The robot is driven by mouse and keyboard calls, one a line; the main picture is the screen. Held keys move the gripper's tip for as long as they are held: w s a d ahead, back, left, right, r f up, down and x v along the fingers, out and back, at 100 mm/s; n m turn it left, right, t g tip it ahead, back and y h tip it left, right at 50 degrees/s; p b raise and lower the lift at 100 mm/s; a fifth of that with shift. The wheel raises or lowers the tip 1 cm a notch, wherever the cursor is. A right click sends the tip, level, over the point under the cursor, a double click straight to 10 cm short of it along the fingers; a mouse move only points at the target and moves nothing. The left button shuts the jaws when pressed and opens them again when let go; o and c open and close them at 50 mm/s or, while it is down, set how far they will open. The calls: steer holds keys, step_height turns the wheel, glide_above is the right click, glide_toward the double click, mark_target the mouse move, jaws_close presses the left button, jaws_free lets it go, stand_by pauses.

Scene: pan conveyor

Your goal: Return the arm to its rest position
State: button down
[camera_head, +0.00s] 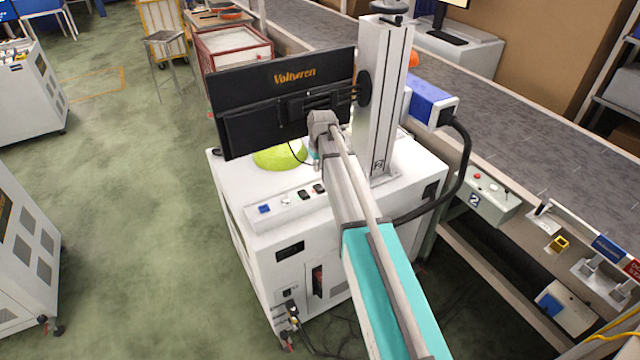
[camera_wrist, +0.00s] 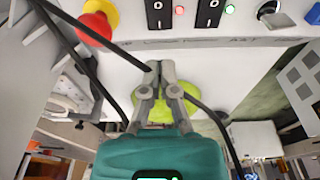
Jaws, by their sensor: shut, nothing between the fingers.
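My gripper (camera_wrist: 158,68) shows in the wrist view with its two grey fingertips together and nothing between them. Its teal body fills the bottom of that view. In the head view my arm (camera_head: 375,290) reaches up from the lower right, over the white machine cabinet (camera_head: 320,235). The gripper itself is mostly hidden there behind the arm's end and the monitor area. A yellow-green round object (camera_head: 280,156) lies on the cabinet top, partly covered by the monitor. It also shows behind the fingers in the wrist view (camera_wrist: 182,103); I cannot tell whether they touch it.
A black monitor (camera_head: 250,100) and a white column (camera_head: 382,100) stand close around my arm. A switch panel with a red knob (camera_wrist: 95,20) faces the wrist camera, and dark cables cross that view. The conveyor (camera_head: 500,140) runs along the right. Green floor (camera_head: 130,200) is clear at left.

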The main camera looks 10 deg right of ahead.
steer(key=shift+r, duration=0.3)
steer(key=s+m+g, duration=0.1)
steer(key=s+m, duration=0.2)
steer(key=s, duration=2.6)
steer(key=shift+d+f+m+g+h, duration=0.2)
steer(key=shift+m+g+h, duration=0.1)
steer(key=shift+g, duration=0.1)
